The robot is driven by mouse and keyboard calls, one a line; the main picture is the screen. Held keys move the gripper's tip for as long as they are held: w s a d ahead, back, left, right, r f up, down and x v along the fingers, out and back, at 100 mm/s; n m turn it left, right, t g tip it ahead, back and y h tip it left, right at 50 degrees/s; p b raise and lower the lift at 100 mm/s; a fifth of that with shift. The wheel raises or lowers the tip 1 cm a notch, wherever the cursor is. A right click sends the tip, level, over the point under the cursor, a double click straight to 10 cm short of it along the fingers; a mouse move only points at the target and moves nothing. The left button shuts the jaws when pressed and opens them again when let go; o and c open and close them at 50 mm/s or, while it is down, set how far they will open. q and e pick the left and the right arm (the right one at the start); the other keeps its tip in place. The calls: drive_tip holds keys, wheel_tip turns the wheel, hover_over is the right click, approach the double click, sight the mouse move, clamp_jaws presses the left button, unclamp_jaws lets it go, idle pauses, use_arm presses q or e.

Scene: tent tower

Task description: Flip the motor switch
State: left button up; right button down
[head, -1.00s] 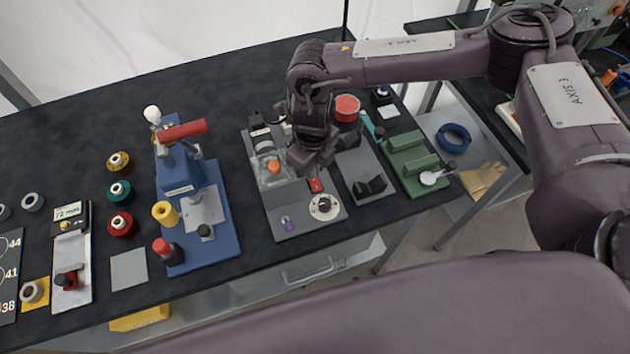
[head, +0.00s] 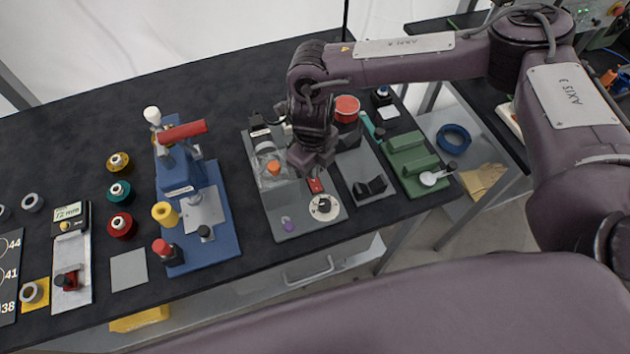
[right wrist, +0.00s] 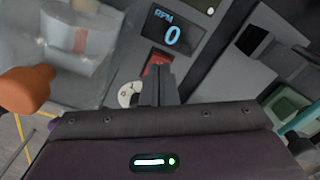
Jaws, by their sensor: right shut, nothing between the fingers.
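The red motor switch (head: 315,186) sits on the grey motor panel (head: 290,224), just below my right gripper (head: 313,172) in the head view. In the right wrist view the red switch (right wrist: 157,62) shows behind the shut fingertips (right wrist: 161,76), which partly cover it. I cannot tell whether they touch it. The RPM display (right wrist: 175,30) beside the switch reads 0. My right gripper is shut and empty. My left gripper is not in view.
A round dial (head: 323,207) and a purple knob (head: 287,223) are on the panel's near part. An orange-topped part (head: 273,167) stands close to the left of the gripper. A grey fixture (head: 368,185) and a green fixture (head: 413,163) lie to the right.

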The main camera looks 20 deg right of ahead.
drive_tip(key=shift+f+b, duration=0.75)
drive_tip(key=shift+f, duration=0.2)
idle(1.0)
drive_tip(key=shift+r, duration=0.1)
drive_tip(key=shift+r+p, duration=2.5)
drive_tip(key=shift+r, duration=1)
drive_tip(key=shift+f, duration=0.1)
